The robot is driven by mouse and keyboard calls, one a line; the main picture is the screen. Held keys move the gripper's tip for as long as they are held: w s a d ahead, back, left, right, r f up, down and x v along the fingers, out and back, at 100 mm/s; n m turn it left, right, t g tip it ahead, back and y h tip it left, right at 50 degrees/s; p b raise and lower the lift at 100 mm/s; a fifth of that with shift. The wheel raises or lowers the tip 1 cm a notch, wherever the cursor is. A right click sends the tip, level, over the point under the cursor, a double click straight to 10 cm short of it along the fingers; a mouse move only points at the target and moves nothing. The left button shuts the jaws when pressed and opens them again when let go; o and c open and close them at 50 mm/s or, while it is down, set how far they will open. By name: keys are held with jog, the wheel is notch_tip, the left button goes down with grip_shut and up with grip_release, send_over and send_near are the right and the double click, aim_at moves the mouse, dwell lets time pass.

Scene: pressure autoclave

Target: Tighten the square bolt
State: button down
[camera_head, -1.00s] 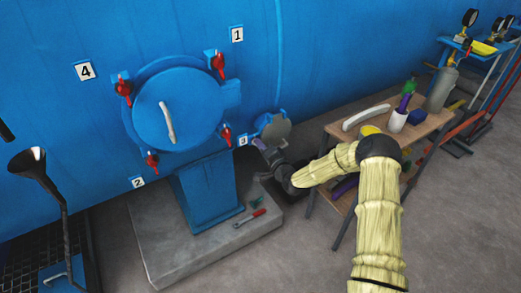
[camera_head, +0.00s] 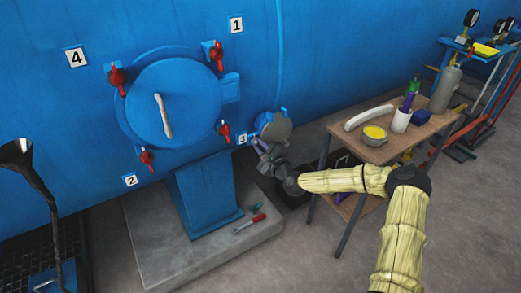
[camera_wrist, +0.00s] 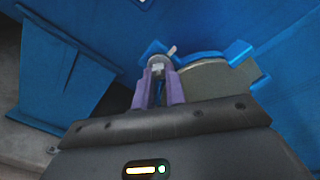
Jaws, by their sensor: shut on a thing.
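My gripper (camera_head: 261,147) is at the left edge of a small round port with a grey cover (camera_head: 275,130) and blue lugs, low on the blue vessel wall. In the wrist view the two purple fingers of my gripper (camera_wrist: 158,80) are closed around the small grey square bolt (camera_wrist: 158,68). The bolt sits at a blue lug on the left side of the grey cover (camera_wrist: 212,78). The fingers hide its sides. In the head view the bolt is too small to make out behind the fingers.
A large blue round door (camera_head: 170,103) with red clamps is to the left. A wooden table (camera_head: 398,145) with a yellow-filled bowl (camera_head: 374,136) and a white cup (camera_head: 401,120) stands right, close to my arm.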

jog(key=m+b, duration=0.1)
jog(key=m, duration=0.2)
jog(key=m+b, duration=0.1)
jog(key=m, duration=0.3)
jog(key=m+b, duration=0.1)
jog(key=m, duration=0.2)
jog(key=shift+s+f+m+b, duration=0.1)
jog(key=shift+f+m+b, duration=0.15)
jog(key=shift+m+b, duration=0.05)
dwell(0.4)
jog(key=c, duration=1.7)
grip_release()
jog(key=shift+r, duration=0.1)
jog(key=p+v, duration=0.1)
jog(key=v, duration=1.6)
jog(key=shift+s+d, duration=0.1)
jog(key=shift+s, duration=0.05)
